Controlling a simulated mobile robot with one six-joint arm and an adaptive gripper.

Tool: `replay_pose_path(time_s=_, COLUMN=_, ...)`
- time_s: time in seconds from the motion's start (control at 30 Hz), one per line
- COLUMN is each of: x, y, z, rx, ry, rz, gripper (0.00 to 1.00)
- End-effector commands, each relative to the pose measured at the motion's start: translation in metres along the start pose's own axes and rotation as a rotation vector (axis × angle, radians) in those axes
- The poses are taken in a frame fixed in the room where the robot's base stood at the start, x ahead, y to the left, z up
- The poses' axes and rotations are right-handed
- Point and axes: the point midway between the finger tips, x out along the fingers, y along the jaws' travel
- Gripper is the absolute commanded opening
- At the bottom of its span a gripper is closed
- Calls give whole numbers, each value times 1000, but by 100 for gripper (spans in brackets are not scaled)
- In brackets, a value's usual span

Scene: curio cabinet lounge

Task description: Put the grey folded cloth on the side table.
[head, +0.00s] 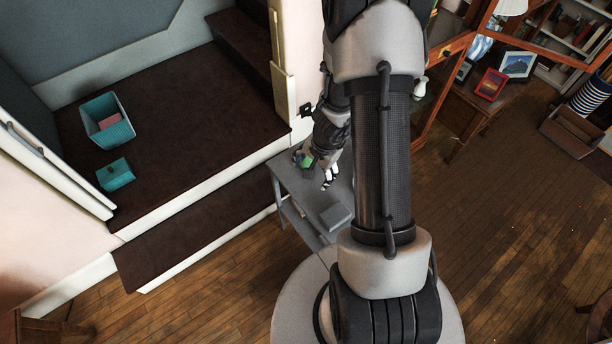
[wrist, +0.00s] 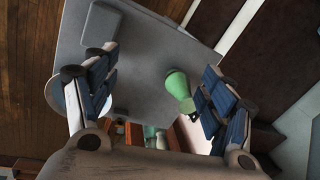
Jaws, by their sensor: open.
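A flat grey slab, which looks like the grey folded cloth (head: 335,217), lies on a small grey table (head: 292,183) in the head view. In the wrist view the cloth (wrist: 101,22) is at the top left of the same tabletop (wrist: 150,45). My gripper (wrist: 160,62) is open over the table, its fingers wide apart with nothing held between them. The cloth is apart from both fingers. In the head view my gripper (head: 322,168) is near the table's far end, partly hidden by my arm. I cannot tell whether this table is the side table.
A green bottle-shaped thing (wrist: 178,88) is close to the right finger. Dark carpeted steps (head: 190,130) hold teal boxes (head: 107,120). A wooden table with picture frames (head: 490,84) is at right.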

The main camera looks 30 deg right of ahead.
Motion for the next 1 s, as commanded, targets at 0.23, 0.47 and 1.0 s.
replay_pose_path(time_s=0.23, x=-137, y=-80, z=67, rx=-410, ry=-16, rz=-186, gripper=76)
replay_pose_path(time_s=0.47, x=-240, y=-74, z=139, rx=-772, ry=4, rz=-230, gripper=76)
replay_pose_path(time_s=1.0, x=-343, y=36, z=191, rx=-1236, ry=212, rz=-92, gripper=76)
